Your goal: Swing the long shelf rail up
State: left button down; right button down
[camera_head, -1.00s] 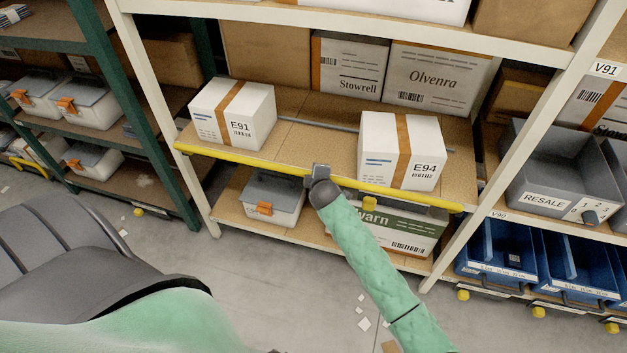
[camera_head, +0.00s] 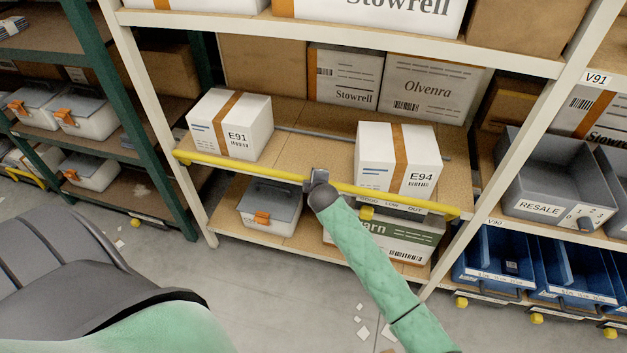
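The long shelf rail (camera_head: 245,172) is a yellow bar running along the front edge of the middle shelf, from the left upright to near the right upright. My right gripper (camera_head: 314,182) is at the rail, near its middle. Its fingers appear closed around the bar, though the far finger is partly hidden. A label strip on the shelf edge (camera_head: 390,203) shows just under the rail, right of the gripper. My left gripper is out of view.
White boxes E91 (camera_head: 230,125) and E94 (camera_head: 397,160) stand on the shelf just behind the rail. Below are a grey bin with an orange latch (camera_head: 270,205) and a green-and-white carton (camera_head: 400,240).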

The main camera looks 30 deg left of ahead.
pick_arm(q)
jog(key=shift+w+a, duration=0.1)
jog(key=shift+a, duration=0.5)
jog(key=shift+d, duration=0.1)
